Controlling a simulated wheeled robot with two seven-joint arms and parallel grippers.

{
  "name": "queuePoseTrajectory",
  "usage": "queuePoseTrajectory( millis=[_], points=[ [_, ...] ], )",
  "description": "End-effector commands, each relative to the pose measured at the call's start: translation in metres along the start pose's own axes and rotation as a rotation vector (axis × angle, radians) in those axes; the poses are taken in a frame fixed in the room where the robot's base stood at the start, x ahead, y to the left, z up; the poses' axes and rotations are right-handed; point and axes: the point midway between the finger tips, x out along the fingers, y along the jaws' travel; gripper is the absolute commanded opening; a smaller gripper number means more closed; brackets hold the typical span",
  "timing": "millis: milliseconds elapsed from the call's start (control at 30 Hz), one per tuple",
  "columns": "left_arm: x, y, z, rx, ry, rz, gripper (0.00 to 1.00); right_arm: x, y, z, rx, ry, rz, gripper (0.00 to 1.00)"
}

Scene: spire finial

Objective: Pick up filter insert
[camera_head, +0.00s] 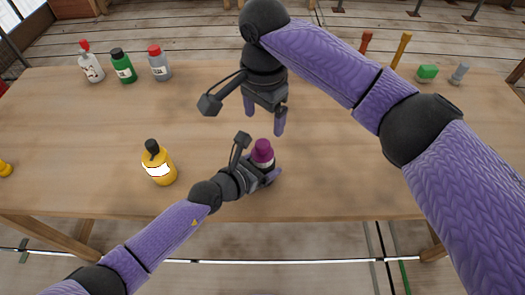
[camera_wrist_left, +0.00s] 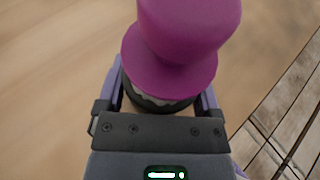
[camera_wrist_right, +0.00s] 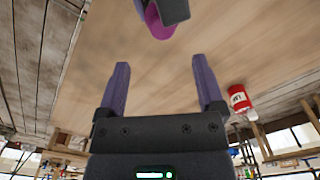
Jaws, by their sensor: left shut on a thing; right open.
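A magenta, stepped, flanged piece with a dark ribbed lower part (camera_head: 262,152) stands near the table's front middle. I cannot tell for sure whether it is the filter insert. My left gripper (camera_head: 264,174) is shut around its dark lower part, and the magenta top fills the left wrist view (camera_wrist_left: 175,55). The fingers hide most of its lower part. I cannot tell whether it touches the table. My right gripper (camera_head: 265,118) is open and empty above and just behind it. Its two fingers are spread apart in the right wrist view (camera_wrist_right: 160,75), with the magenta piece (camera_wrist_right: 157,20) beyond them.
The wooden table (camera_head: 330,165) is mostly clear. A yellow bottle (camera_head: 159,165) stands left of my left gripper. Bottles with red (camera_head: 90,65), green (camera_head: 123,68) and grey (camera_head: 159,65) parts stand back left. A green block (camera_head: 427,73) and a grey piece (camera_head: 459,75) sit back right.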

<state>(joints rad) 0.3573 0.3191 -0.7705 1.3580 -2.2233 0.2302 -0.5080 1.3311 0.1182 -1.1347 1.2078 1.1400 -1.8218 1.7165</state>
Motion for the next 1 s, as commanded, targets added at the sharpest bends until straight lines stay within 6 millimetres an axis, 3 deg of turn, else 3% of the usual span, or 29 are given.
queuePoseTrajectory(
  millis=[400, 667, 1000],
  points=[
    [0.0, 0.0, 0.0, 0.0, 0.0, 0.0, 0.19, 0.069, -0.003, 0.002, -0.002, -0.001, 0.0, 0.87],
    [0.0, 0.0, 0.0, 0.0, 0.0, 0.0, 0.19, 0.073, -0.003, 0.002, -0.003, -0.001, -0.003, 0.85],
    [0.0, 0.0, 0.0, 0.0, 0.0, 0.0, 0.19, 0.073, -0.003, 0.002, -0.002, -0.001, -0.003, 0.13]
  ],
)
